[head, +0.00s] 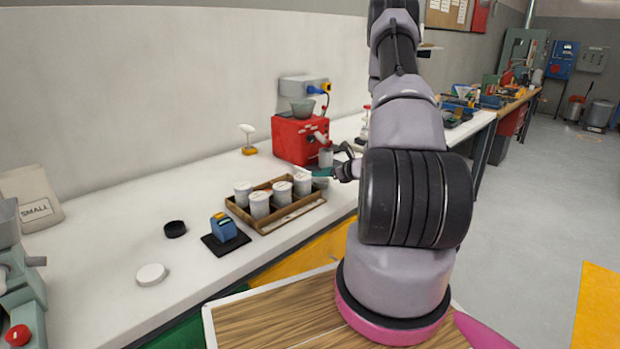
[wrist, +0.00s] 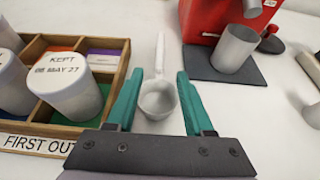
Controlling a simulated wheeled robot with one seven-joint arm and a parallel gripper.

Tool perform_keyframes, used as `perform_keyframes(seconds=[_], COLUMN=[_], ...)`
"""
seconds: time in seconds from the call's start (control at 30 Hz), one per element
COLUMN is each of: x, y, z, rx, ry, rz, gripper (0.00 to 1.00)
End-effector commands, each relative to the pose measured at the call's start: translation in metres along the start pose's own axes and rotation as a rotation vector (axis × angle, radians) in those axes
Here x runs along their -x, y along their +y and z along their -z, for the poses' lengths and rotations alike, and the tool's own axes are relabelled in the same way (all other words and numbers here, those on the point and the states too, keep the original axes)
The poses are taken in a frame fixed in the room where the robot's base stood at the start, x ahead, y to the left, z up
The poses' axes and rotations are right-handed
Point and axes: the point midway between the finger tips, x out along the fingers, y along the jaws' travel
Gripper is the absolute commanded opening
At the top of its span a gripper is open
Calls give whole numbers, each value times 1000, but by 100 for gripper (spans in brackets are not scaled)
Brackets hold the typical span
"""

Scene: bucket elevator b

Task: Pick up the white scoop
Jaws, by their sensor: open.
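The white scoop (wrist: 158,99) lies on the white bench in the wrist view, its round bowl toward me and its thin handle (wrist: 160,54) pointing away. My gripper (wrist: 157,84) is open, with one teal finger on each side of the bowl. A gap shows between each finger and the scoop, so nothing is gripped. In the head view, my gripper (head: 323,172) is low over the bench beside the tray, and the scoop is mostly hidden there.
A wooden tray (head: 262,228) with several white lidded jars stands close left of my gripper. A red machine (head: 296,139) stands behind, with a metal cup (wrist: 236,48) on a dark pad (wrist: 222,72). A blue device (head: 223,227) and white lid (head: 151,274) lie further left.

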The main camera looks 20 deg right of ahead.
Motion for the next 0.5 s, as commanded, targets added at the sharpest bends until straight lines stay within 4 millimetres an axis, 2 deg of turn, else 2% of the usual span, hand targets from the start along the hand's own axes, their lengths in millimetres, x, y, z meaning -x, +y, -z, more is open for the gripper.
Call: perform_keyframes(seconds=[0.1, 0.27, 0.5], x=[-15, -26, -62], y=[0, 0, 0], z=[0, 0, -1], rx=[1, 0, 1], ry=[0, 1, 0], rz=[-1, -1, -2], gripper=[52, 52, 52])
